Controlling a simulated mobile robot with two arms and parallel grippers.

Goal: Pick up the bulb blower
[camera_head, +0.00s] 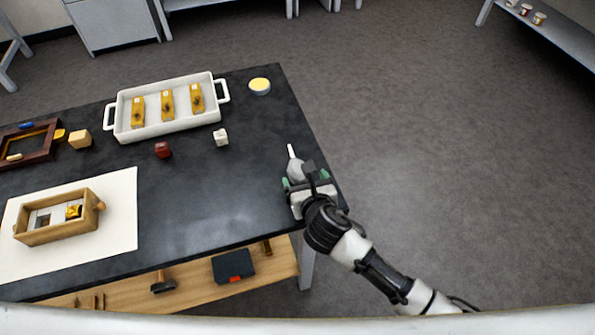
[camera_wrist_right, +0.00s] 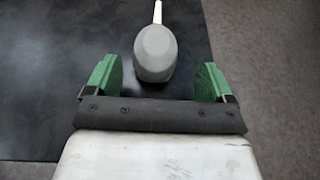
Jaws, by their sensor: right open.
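The bulb blower is a grey bulb with a thin white nozzle. In the head view the bulb blower (camera_head: 295,168) lies near the right edge of the black table, its nozzle pointing away from me. In the right wrist view the bulb blower (camera_wrist_right: 156,52) lies just ahead of and between the green fingertips. My right gripper (camera_head: 305,183) is open over the table edge, and its fingers also show in the right wrist view (camera_wrist_right: 160,80). The bulb's near end reaches about the fingertips, and I see no finger touching it. My left gripper is not in view.
On the black table (camera_head: 220,190) are a white tray (camera_head: 165,132) with yellow pieces, a yellow-topped round dish (camera_head: 260,87), a white block (camera_head: 221,137), a dark red block (camera_head: 163,150) and a wooden box (camera_head: 60,228) on a white sheet. Bare tabletop lies left of the blower.

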